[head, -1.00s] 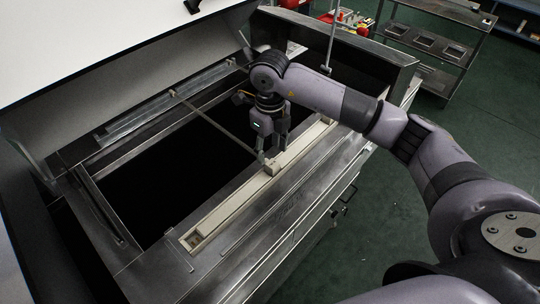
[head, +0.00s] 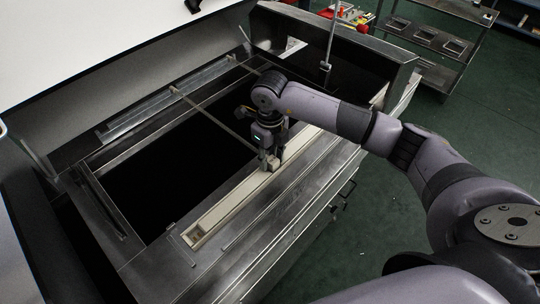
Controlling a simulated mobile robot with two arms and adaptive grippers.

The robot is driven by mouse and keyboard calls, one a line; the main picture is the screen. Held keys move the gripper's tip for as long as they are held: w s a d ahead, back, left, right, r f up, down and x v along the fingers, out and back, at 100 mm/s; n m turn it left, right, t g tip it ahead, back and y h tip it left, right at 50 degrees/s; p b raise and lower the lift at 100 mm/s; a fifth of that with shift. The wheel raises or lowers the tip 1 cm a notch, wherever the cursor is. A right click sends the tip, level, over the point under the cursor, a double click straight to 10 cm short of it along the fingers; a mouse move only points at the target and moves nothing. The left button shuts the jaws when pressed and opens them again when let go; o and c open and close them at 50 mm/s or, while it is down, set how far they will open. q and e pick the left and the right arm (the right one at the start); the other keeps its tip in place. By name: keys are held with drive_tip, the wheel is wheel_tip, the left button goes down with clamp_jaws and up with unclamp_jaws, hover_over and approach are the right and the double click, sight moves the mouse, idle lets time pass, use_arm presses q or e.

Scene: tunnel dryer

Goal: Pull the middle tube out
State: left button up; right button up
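The middle tube (head: 212,119) is a thin grey rod. It slants across the dark opening of the dryer from the far-left rail to the pale near rail (head: 222,214). My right gripper (head: 270,162) points down over the near rail, at the tube's near end. Its fingers hide that end and sit close to a small pale block there. I cannot make out whether the fingers close on the tube. My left gripper is out of the picture.
A second rod (head: 248,69) shows farther back, partly behind my arm. A metal wall (head: 345,43) with an upright post (head: 329,45) bounds the far end. A shelf cart (head: 433,40) stands at back right. The green floor on the right is clear.

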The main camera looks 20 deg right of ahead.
clamp_jaws()
idle(0.7)
